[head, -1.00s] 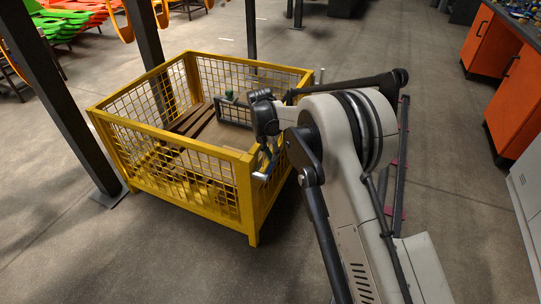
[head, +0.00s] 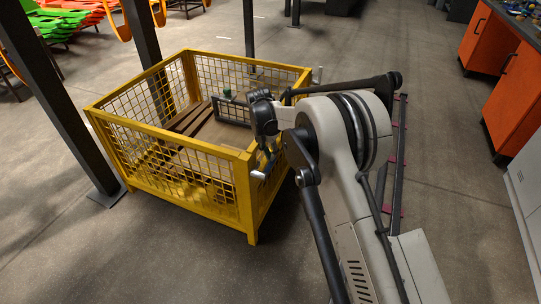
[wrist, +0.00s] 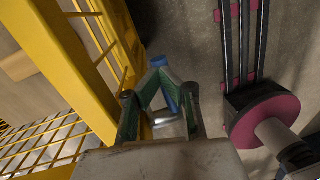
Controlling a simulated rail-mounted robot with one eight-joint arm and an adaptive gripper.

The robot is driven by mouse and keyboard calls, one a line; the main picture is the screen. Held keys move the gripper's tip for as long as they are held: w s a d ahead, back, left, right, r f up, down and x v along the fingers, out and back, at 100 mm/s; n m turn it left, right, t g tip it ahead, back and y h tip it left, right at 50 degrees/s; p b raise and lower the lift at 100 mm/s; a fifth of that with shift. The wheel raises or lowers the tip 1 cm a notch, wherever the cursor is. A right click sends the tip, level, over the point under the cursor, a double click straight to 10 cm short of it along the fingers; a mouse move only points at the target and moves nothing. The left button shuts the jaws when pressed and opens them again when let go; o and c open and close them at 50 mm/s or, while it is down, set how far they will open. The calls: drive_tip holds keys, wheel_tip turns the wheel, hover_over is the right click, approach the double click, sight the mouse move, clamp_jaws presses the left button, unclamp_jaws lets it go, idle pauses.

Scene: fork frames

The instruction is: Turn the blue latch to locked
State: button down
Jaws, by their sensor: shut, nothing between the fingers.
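The blue latch (wrist: 158,61) shows in the wrist view as a small blue piece just beyond my fingertips, beside the yellow cage's edge. My gripper (wrist: 160,78) is shut and empty, its green-padded fingers meeting close to the blue piece. I cannot tell whether they touch it. Behind the fingers a silvery piece partly shows. In the head view my gripper (head: 269,158) is at the cage's right side, mostly hidden by my arm. A pale round end (head: 258,174) sticks out there near the front corner. The latch's turn angle is not clear.
The yellow mesh cage (head: 170,145) stands on the grey floor, holding brown boards and a dark framed item (head: 226,110). Dark posts (head: 65,100) stand to its left. Orange cabinets (head: 512,100) are at the far right. The floor in front is clear.

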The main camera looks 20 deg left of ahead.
drive_tip(key=w+a+r+p, duration=0.2)
drive_tip(key=w+r+p, duration=0.2)
drive_tip(key=w+r, duration=0.3)
wheel_tip(320, 180, up, 4)
drive_tip(key=shift+a+f, duration=0.1)
drive_tip(key=shift+a, duration=0.1)
